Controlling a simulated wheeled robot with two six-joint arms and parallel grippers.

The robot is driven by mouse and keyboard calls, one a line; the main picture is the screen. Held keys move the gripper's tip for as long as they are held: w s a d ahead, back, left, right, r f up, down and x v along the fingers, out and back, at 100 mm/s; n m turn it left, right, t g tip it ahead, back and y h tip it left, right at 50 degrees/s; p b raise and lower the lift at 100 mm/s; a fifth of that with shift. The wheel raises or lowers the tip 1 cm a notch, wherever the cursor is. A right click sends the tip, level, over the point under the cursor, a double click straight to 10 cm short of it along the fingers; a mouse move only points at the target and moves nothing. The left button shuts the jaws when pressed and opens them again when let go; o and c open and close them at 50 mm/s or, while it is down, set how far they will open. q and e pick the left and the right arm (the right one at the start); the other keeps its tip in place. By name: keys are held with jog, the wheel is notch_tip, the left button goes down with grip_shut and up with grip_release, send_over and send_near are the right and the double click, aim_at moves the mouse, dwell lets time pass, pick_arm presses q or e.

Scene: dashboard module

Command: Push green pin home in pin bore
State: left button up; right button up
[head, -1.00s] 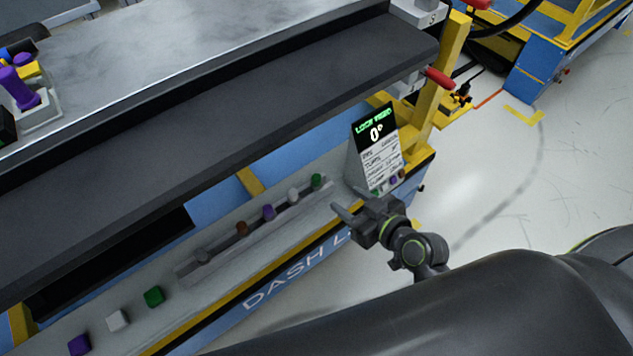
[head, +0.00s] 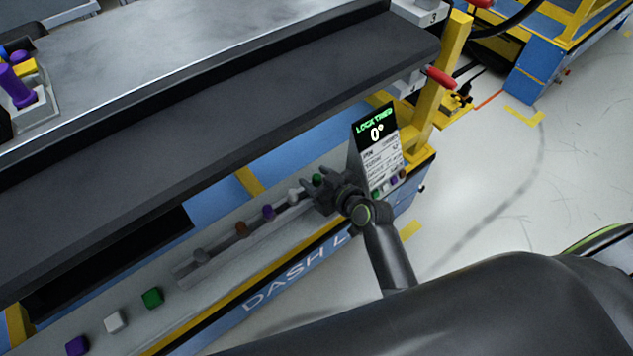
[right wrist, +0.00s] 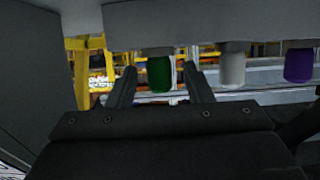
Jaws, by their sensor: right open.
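The green pin (head: 317,180) stands at the right end of a row of pins in a grey rail (head: 246,238). My right gripper (head: 312,190) is at that end of the rail. In the right wrist view the green pin (right wrist: 159,72) is between the two spread fingers of the right gripper (right wrist: 160,88), with gaps at both sides. A white pin (right wrist: 231,68) and a purple pin (right wrist: 299,64) are to its right there. The pin bore cannot be made out. My left gripper is not in view.
Green (head: 152,297), white (head: 115,321) and purple (head: 76,345) blocks lie on the shelf. A display panel (head: 377,150) stands just right of the gripper. A dark ledge (head: 220,110) overhangs behind.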

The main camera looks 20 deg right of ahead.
jog(key=shift+w, duration=0.1)
grip_shut()
dwell(0.3)
